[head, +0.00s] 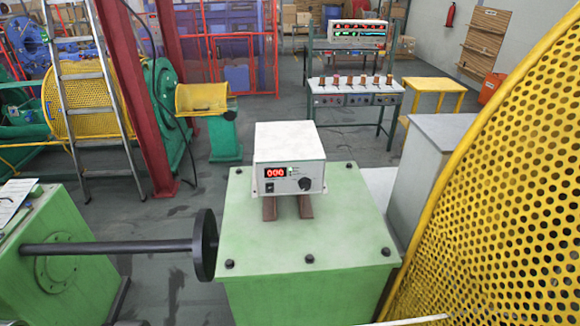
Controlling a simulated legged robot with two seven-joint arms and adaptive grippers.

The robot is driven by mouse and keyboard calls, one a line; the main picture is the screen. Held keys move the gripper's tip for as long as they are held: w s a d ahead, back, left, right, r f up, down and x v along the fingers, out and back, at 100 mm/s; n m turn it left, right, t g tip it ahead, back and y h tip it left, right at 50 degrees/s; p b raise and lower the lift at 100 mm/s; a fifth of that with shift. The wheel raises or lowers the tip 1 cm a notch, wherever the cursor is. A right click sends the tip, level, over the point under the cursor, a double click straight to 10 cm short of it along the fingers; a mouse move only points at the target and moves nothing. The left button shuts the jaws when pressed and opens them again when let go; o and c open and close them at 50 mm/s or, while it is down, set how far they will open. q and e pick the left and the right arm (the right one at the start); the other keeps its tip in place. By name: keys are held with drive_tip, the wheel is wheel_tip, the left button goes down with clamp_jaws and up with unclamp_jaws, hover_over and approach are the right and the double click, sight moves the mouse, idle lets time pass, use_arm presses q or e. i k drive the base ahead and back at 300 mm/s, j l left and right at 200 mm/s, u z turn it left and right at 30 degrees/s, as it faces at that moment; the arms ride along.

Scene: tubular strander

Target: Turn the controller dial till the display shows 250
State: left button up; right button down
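The controller (289,160) is a white box on two brown supports on top of a green machine block (305,235). Its front faces me. The red display (275,172) sits at the upper left of the front and appears to read 000. The black dial (305,184) is at the lower right of the front, with nothing touching it. A small black switch (269,187) is below the display. Neither of my grippers shows in the head view.
A yellow perforated guard (500,190) fills the right side. A black disc on a shaft (205,245) adjoins the block's left side. A grey cabinet (425,165) stands behind right. A ladder (85,90) and red post (135,95) stand at left. The block's front top is clear.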

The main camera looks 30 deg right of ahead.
sight(303, 183)
drive_tip(key=z, duration=1)
